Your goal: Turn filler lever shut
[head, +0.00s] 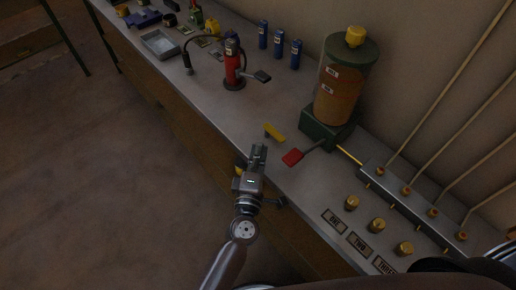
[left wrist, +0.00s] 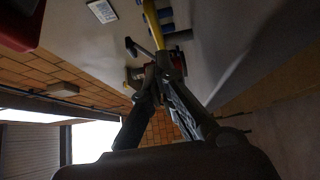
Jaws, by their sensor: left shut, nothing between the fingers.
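The tank (head: 346,85), with a green top, an orange lower part and a yellow cap, stands on a dark green base at the back of the bench. A lever with a red paddle (head: 293,157) sticks out from the base toward the front edge. A small yellow piece (head: 275,132) stands left of the paddle. I cannot tell for certain which one is the filler lever. My left gripper (head: 258,152) is shut and empty at the front edge, left of the red paddle and apart from it. In the left wrist view, its fingers (left wrist: 164,72) point toward the bench.
A red cylinder with a black handle (head: 233,65) and several blue cans (head: 278,44) stand further left. A grey tray (head: 160,43) lies beyond. A manifold (head: 415,200) with rods and brass knobs (head: 377,225) fills the right. Open floor lies in front.

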